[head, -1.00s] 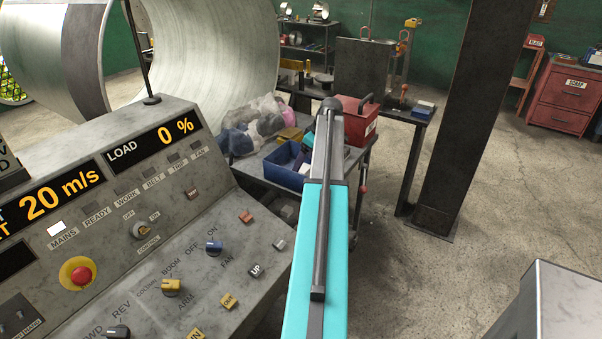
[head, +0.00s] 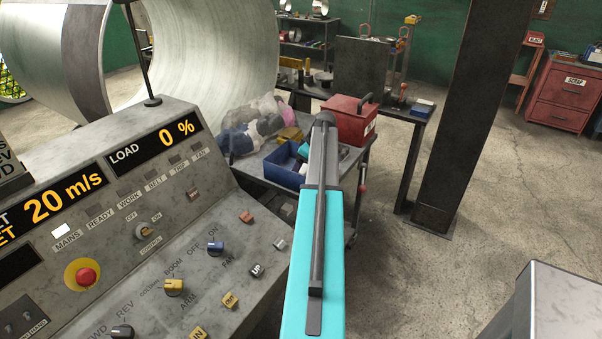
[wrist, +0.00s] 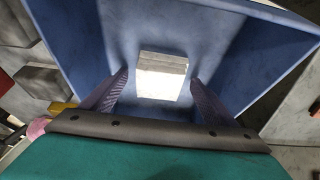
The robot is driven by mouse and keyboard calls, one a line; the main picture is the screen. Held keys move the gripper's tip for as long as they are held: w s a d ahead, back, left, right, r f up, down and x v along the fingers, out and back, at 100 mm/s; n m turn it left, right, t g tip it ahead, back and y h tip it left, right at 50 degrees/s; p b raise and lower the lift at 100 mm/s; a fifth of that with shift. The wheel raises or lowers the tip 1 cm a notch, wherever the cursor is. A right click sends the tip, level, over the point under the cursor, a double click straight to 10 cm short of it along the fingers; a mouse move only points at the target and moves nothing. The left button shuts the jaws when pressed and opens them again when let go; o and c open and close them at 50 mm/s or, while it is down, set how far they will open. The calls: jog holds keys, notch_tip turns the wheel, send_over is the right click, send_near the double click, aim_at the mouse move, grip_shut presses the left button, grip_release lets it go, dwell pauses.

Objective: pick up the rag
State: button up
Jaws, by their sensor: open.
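A small pale, layered block (wrist: 162,76), which looks like a folded white rag, lies on the floor of a blue bin (wrist: 66,48) in the wrist view. My gripper (wrist: 159,84) is open, its two ridged fingers on either side of the pale block in the picture. I cannot tell how far above it they are, and I see no grip on it. In the head view the blue bin (head: 284,171) stands on a bench, partly behind my arm.
Beside the bin are a clear bag of mixed cloths (head: 250,127), a yellow block (head: 290,134) and a red toolbox (head: 349,122). The control console (head: 130,220) is close at left. A dark column (head: 445,120) stands at right.

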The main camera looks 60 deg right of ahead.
jog(key=c, duration=1.1)
jog(key=shift+r, duration=0.15)
jog(key=shift+r+b, duration=1.4)
jog(key=shift+r, duration=3.45)
